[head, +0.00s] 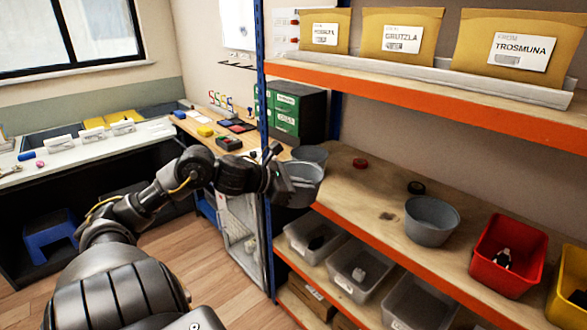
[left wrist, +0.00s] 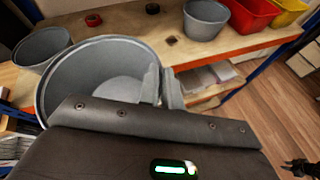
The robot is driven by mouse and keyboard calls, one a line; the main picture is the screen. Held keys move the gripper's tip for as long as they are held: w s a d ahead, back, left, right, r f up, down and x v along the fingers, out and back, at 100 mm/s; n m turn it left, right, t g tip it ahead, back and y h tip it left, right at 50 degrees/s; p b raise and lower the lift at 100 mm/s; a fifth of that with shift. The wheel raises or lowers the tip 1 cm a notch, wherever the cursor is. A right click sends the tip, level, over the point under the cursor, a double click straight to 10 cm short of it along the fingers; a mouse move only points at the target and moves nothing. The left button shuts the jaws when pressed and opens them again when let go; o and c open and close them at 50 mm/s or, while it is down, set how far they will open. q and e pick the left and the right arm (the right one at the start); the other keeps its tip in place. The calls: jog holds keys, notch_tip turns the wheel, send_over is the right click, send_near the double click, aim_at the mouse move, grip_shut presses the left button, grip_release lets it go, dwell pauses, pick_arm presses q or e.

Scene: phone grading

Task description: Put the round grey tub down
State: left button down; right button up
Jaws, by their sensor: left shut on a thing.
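My left gripper (head: 282,184) is shut on the wall of a round grey tub (head: 304,186). The tub is upright and looks empty in the left wrist view (left wrist: 95,75), where the fingers (left wrist: 160,88) grip its right side. It overlaps the front edge of the middle shelf (head: 385,240); I cannot tell its height above the shelf. A second grey tub (head: 311,153) stands just behind it, and a third (head: 432,222) stands farther right on the shelf. A dark claw-like part (left wrist: 300,168) at the left wrist view's lower right may be my right gripper.
A red bin (head: 500,262) and a yellow bin (head: 570,295) stand at the shelf's right. A red ring (head: 360,163) and a black ring (head: 416,187) lie behind. The shelf between the tubs is mostly bare. A blue post (head: 264,120) rises beside my gripper.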

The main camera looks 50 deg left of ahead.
pick_arm(q)
jog(key=s+d+f+m+g+h, duration=0.2)
jog(key=d+f, duration=0.3)
jog(key=d, duration=0.7)
jog(key=s+d+f+m+g+h, duration=0.2)
jog(key=d+f+m+h, duration=0.3)
jog(key=d, duration=0.7)
jog(key=shift+d+g, duration=0.35)
jog(key=shift+g, duration=0.15)
